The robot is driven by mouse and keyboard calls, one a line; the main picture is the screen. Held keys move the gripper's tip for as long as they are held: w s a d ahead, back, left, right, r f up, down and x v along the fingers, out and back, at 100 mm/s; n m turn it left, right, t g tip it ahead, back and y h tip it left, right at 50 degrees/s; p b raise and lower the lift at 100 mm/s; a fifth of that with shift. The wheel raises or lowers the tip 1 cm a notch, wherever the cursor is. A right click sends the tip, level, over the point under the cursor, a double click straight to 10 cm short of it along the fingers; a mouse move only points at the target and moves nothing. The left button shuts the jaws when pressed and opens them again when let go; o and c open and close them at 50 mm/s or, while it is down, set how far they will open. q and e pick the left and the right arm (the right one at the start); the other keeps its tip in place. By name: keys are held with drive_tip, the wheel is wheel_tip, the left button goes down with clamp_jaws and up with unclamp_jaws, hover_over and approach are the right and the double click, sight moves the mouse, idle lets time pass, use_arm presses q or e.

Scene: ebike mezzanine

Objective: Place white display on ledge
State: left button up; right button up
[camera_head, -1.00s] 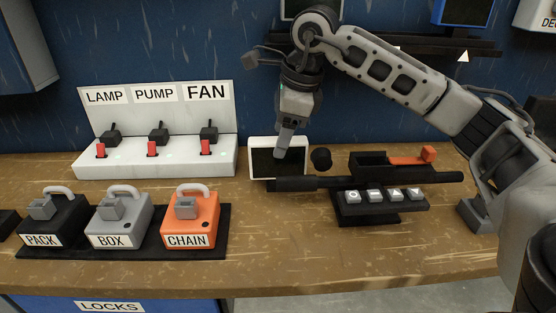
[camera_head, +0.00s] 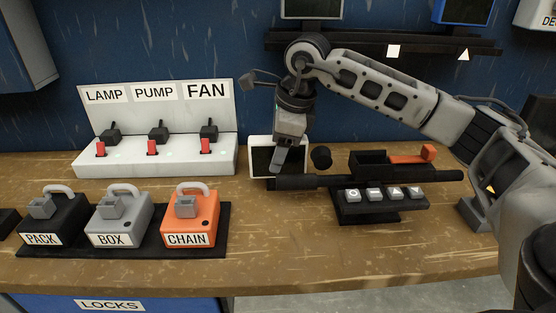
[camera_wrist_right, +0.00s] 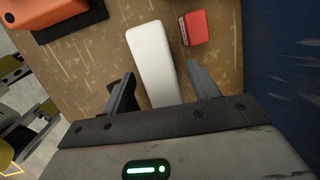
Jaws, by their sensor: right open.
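The white display (camera_head: 256,143), a white frame around a dark screen, stands on the wooden bench right of the switch panel. My right gripper (camera_head: 283,160) is lowered over its right half and hides part of it. In the right wrist view the open jaws (camera_wrist_right: 160,73) lie on either side of the display's white top (camera_wrist_right: 151,52); I cannot tell whether they touch it. My left gripper is out of view.
The switch panel (camera_head: 210,165) and padlocks on a black mat (camera_head: 222,235) are to the left. A grey-framed screen (camera_head: 312,18) and a blue one (camera_head: 438,12) are by the ledge.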

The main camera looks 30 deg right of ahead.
clamp_jaws()
idle(0.3)
drive_tip(key=shift+r, duration=0.35)
drive_tip(key=v, duration=0.3)
drive_tip(key=shift+w+a+r, duration=0.2)
drive_tip(key=shift+a+r, duration=0.1)
drive_tip(key=s+a+r+b, duration=0.1)
drive_tip(key=s+a+r, duration=0.4)
drive_tip(key=s+r, duration=0.4)
drive_tip(key=s, duration=0.3)
drive_tip(key=shift+s, duration=0.35)
